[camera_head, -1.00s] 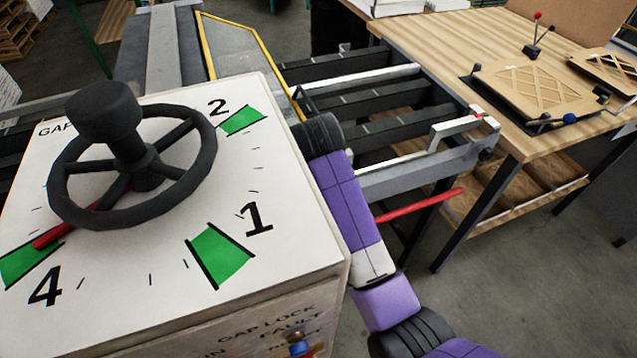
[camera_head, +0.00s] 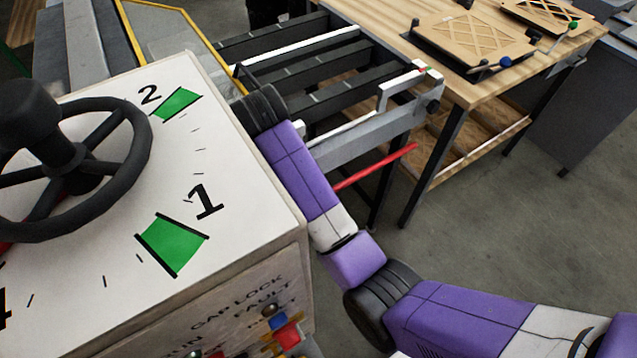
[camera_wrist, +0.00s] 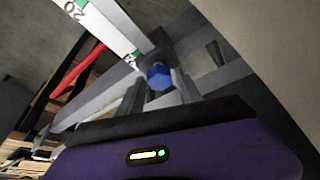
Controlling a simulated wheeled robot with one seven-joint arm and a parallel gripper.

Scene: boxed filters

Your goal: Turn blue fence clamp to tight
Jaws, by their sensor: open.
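A blue faceted knob (camera_wrist: 158,76), which looks like the fence clamp, sits among grey metal bars in the wrist view. My gripper (camera_wrist: 160,88) is open, with what look like two grey fingers on either side of the knob. I cannot tell whether they touch it, and the knob's tight or loose setting is not readable. A white scale strip (camera_wrist: 112,22) with green marks runs down towards the knob. In the head view my gripper is hidden behind the white dial box.
The white dial box (camera_head: 110,215) with a black handwheel (camera_head: 135,160) fills the left. Roller rails (camera_head: 300,75) and a red bar (camera_head: 375,166) lie beyond my arm. A wooden table (camera_head: 455,78) holds a jig and a blue-ball lever (camera_head: 505,62).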

